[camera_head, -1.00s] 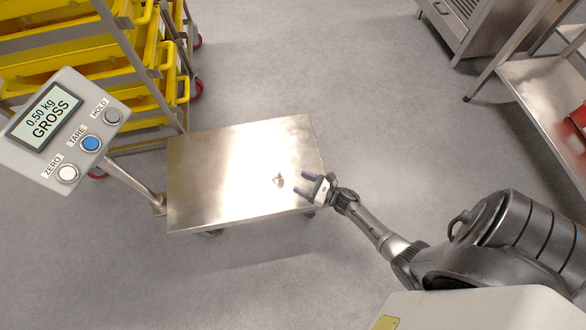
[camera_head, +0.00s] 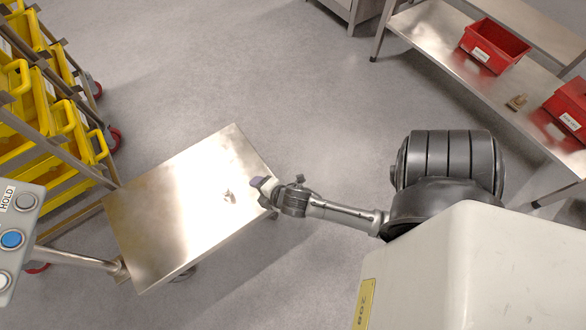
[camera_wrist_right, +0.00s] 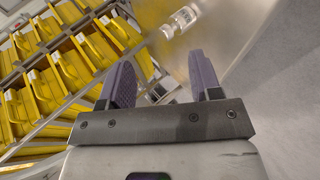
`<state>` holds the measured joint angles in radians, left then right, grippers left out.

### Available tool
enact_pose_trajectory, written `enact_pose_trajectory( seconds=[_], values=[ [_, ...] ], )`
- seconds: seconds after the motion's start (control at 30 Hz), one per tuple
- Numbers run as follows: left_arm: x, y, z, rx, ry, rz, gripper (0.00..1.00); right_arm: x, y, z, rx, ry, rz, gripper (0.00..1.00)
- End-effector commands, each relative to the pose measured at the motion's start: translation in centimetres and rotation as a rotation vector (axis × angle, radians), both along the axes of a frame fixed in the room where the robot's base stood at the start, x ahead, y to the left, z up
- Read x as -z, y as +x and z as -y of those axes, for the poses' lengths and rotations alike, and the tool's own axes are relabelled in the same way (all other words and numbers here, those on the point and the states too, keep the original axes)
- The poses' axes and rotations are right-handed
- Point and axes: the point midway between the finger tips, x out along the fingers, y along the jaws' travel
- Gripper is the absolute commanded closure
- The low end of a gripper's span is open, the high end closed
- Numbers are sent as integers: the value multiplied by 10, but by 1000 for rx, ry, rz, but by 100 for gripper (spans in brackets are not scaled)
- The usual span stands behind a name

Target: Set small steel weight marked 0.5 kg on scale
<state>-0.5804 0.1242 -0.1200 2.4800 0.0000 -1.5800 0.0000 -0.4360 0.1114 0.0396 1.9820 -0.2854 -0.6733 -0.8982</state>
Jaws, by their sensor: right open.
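The small steel weight (camera_head: 228,196) sits on the bare steel platform of the scale (camera_head: 165,225), toward its right side. It also shows beyond the fingers in the right wrist view (camera_wrist_right: 181,20). My right gripper (camera_head: 263,184) is at the platform's right edge, a short way right of the weight and apart from it. In the wrist view its two purple fingers (camera_wrist_right: 162,78) are spread with nothing between them. The scale's indicator (camera_head: 14,235) is cut off at the left edge, so its reading is hidden. My left gripper is not in view.
A rack of yellow bins (camera_head: 40,110) stands left of the scale. At the upper right, a steel bench (camera_head: 440,50) holds red bins (camera_head: 495,45) and a small brownish object (camera_head: 517,102). The floor between scale and bench is clear.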

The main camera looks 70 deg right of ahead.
Motion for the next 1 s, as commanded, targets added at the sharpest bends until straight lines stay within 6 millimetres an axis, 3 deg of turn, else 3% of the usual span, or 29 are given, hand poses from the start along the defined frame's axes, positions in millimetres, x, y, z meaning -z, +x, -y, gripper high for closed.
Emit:
enact_pose_trajectory(
  seconds=[0.1,0.2,0.4,0.5,0.67,1.0],
  values=[
    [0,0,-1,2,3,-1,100,-20,-34,-30,211,304,-101,42],
    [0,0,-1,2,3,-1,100,-35,-63,-54,373,502,-194,42],
    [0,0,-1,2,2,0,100,-61,-111,-86,614,728,-349,42],
    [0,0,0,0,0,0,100,-69,-126,-95,682,776,-396,42],
    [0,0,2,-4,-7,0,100,-75,-135,-100,730,804,-428,42],
    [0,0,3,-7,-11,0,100,-75,-135,-100,733,805,-429,42]
  ],
)
